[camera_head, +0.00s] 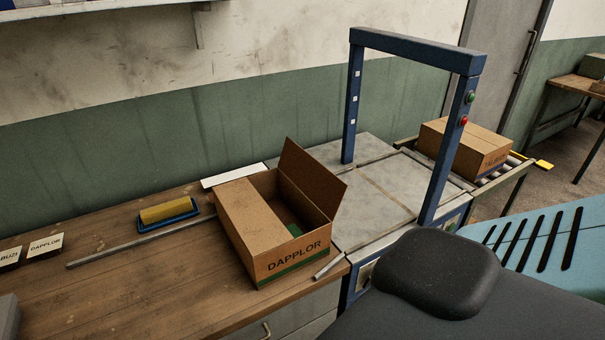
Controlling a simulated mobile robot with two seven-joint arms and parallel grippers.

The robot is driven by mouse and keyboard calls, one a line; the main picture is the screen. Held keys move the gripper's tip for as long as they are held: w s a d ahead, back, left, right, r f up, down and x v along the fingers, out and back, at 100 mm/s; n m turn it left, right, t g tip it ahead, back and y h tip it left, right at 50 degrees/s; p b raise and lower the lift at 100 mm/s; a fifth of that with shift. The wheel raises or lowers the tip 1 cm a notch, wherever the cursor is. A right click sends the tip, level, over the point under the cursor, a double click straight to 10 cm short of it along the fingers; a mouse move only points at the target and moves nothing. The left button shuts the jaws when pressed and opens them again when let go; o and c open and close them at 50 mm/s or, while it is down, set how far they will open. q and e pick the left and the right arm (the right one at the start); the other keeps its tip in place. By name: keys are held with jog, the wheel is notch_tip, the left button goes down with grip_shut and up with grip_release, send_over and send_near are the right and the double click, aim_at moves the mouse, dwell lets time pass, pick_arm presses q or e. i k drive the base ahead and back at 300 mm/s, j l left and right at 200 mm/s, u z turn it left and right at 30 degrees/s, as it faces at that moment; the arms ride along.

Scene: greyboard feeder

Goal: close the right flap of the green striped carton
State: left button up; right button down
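The green striped carton (262,232) stands on the wooden bench, with "DAPPLOR" and a green stripe on its front side. Its left flap (248,216) lies flat over the left part of the top. Its right flap (313,180) stands up and leans outward to the right, so the right part of the top is open. Something green shows inside the opening; most of the inside is hidden. Neither of my grippers is in view.
A blue arch (418,49) stands over a grey surface (378,205) right of the carton. Another closed carton (463,147) sits on rollers beyond it. A yellow block in a blue tray (168,214), a metal bar (140,241) and small cards (45,246) lie left on the bench (130,295).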

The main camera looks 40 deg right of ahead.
aim_at(323, 187)
jog(key=k+l+u, duration=0.1)
jog(key=l, duration=0.25)
jog(key=l+u, duration=0.1)
jog(key=l, duration=0.25)
jog(key=k+l+u, duration=0.1)
jog(key=l, duration=0.25)
jog(key=k+l+u, duration=0.1)
jog(key=l, duration=0.25)
jog(key=k+l+u, duration=0.15)
jog(key=l, duration=0.2)
jog(key=k+l, duration=0.15)
jog(key=l, duration=0.2)
jog(key=k+l, duration=0.15)
jog(key=l, duration=0.2)
jog(key=k+l, duration=0.15)
jog(key=l, duration=0.15)
jog(key=k+l, duration=0.15)
jog(key=l, duration=0.2)
jog(key=k+l, duration=0.1)
jog(key=l, duration=0.25)
